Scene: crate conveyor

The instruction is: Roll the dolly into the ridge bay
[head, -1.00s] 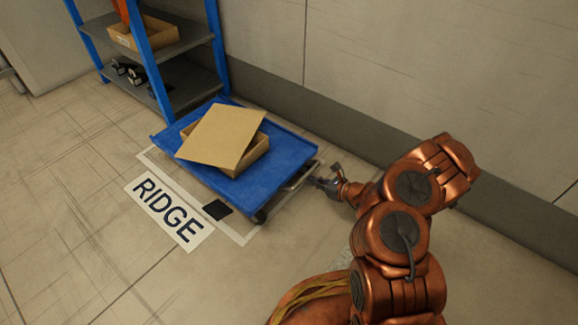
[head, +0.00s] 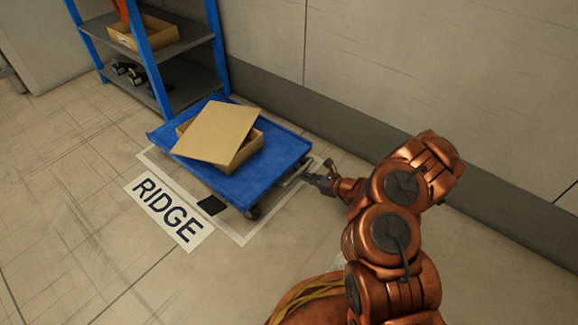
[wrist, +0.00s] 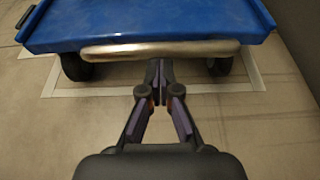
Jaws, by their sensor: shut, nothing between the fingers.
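The blue dolly (head: 262,181) stands mostly inside the white outlined bay marked by the RIDGE floor sign (head: 167,214). Its far left part reaches over the outline near the shelf. A cardboard box with a tilted lid (head: 216,131) lies on it. My gripper (head: 312,180) is at the dolly's near right end, by its metal handle bar. In the wrist view my gripper (wrist: 159,75) is shut with no object between its fingers, and the tips are at the handle bar (wrist: 160,50). I cannot tell whether they touch it. The bay outline (wrist: 205,88) shows under the dolly's wheels.
A blue shelf rack (head: 160,60) with a box and dark items stands behind the dolly at the upper left. The wall (head: 400,70) runs along the right. A dark square (head: 212,205) lies at the bay's front edge. Floor at the lower left is clear.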

